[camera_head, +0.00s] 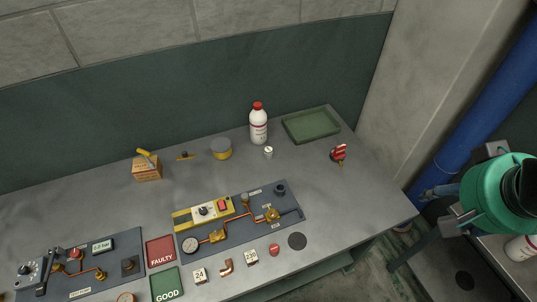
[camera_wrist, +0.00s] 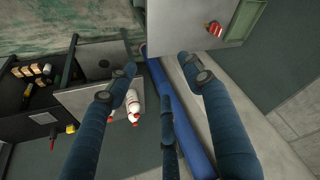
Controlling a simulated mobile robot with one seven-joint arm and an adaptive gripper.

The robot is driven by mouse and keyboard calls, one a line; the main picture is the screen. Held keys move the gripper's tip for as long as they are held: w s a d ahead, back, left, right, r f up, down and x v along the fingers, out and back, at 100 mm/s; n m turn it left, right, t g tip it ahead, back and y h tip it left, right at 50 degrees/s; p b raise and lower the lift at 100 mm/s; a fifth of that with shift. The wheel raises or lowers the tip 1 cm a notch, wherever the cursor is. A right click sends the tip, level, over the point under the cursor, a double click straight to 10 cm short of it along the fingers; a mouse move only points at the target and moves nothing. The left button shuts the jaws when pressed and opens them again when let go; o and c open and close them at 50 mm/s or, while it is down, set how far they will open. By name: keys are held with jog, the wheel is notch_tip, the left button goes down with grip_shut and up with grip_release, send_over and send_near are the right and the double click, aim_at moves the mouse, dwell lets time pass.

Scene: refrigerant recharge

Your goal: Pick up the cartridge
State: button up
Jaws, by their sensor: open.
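A white bottle with a red cap (camera_head: 258,124), which looks like a cartridge, stands upright on the workbench near the back wall. Another white container (camera_head: 520,248) is partly in view on a lower surface at the far right, below my arm. In the wrist view, white and red bottles (camera_wrist: 134,104) lie beyond my left finger. I cannot tell which one is the cartridge. My gripper (camera_wrist: 158,66) is open with nothing between its blue fingers. In the head view it hangs off the bench's right end, well away from the bench bottle.
The grey workbench (camera_head: 360,215) carries a green tray (camera_head: 311,125), a red-handled part (camera_head: 339,153), a yellow-grey round tin (camera_head: 221,149) and a gauge panel (camera_head: 238,222). A blue pipe (camera_head: 487,110) runs beside the wall near my gripper. The bench's right end is mostly clear.

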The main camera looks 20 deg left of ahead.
jog(key=w+a+m+g+b, duration=0.1)
jog(key=w+a, duration=0.4)
jog(key=w, duration=0.2)
jog(key=w+a+g, duration=0.1)
jog(key=w+a, duration=0.4)
jog(key=w, duration=0.2)
jog(key=m+g+b, duration=0.2)
jog(key=g+b, duration=0.1)
send_over(269, 149)
notch_tip(269, 149, down, 30)
jog(key=shift+r, duration=0.1)
jog(key=shift+f+b, duration=0.75)
jog(key=shift+f, duration=3.55)
